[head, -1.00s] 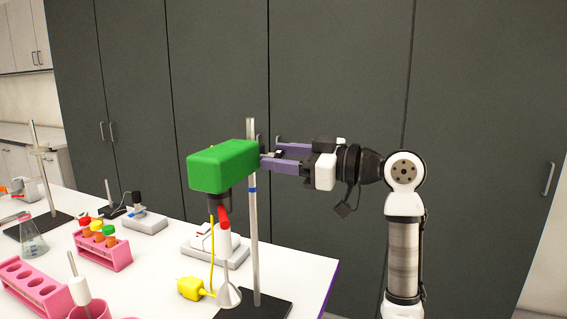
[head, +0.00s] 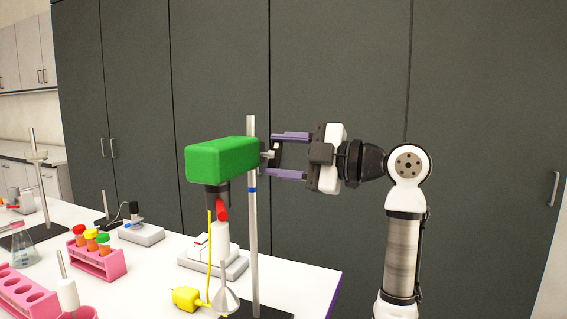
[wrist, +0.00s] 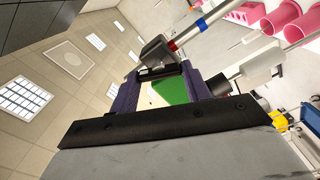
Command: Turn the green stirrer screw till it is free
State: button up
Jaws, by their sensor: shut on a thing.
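The green stirrer (head: 222,160) is a box fixed high on a metal stand rod (head: 252,215), with its dark lower part and shaft hanging below. Its screw (head: 271,155) is a small grey and dark piece at the rod on the box's right. My gripper (head: 270,155) comes level from the right, purple fingers one above the other, shut on the screw. In the wrist view, the fingers (wrist: 158,75) reach either side of a dark piece, with the green stirrer (wrist: 172,90) beyond. The exact finger contact is too small to see.
Pink racks (head: 98,262) and a flask (head: 25,243) stand at left.

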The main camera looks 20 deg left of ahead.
jog(key=n+b, duration=0.1)
jog(key=n, duration=0.3)
jog(key=shift+n, duration=0.4)
dwell(0.4)
jog(key=o, duration=1)
jog(key=d+b, duration=0.2)
jog(key=d, duration=1.2)
jog(key=shift+s, duration=0.25)
